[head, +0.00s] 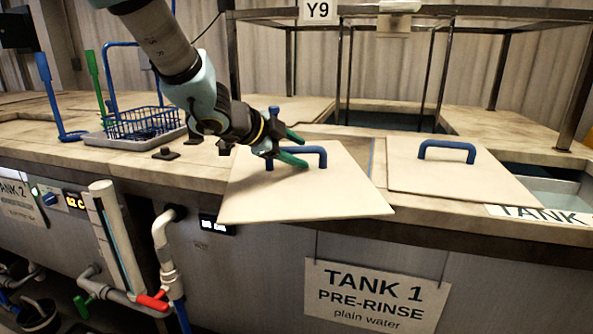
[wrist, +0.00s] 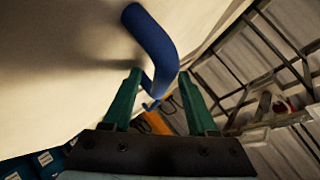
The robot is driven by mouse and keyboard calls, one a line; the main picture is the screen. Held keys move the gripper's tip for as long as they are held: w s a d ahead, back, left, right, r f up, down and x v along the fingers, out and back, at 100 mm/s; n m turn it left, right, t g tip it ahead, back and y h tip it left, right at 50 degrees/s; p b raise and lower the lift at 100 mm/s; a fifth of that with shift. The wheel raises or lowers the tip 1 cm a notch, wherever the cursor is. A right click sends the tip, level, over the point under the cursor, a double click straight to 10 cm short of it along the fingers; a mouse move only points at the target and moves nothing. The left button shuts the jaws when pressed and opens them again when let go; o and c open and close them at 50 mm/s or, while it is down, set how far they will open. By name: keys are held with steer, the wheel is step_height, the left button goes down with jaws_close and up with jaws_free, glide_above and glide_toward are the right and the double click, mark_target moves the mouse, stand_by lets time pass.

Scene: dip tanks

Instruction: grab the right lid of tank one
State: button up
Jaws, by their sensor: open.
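Two pale square lids with blue bar handles lie on the counter above the TANK 1 sign (head: 377,294). The right lid (head: 420,180) lies flat, its handle (head: 447,147) standing free and apart from my gripper. The left lid (head: 300,198) has its front edge out past the counter's edge. My gripper (head: 291,147), with green fingers, is at the left lid's handle (head: 312,151). In the wrist view my gripper (wrist: 158,90) is open, with a blue handle (wrist: 150,45) between its fingers. I cannot tell whether the fingers touch it. The fingers partly hide this handle in the head view.
A blue wire basket (head: 146,121) stands on a tray at the left, near blue and green upright tools. A metal frame with a Y9 sign (head: 318,10) rises behind the lids. Open water (head: 560,186) shows right of the right lid. Pipes run below the counter.

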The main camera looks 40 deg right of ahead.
jaws_close()
stand_by(0.4)
stand_by(0.9)
steer(key=shift+r, duration=0.1)
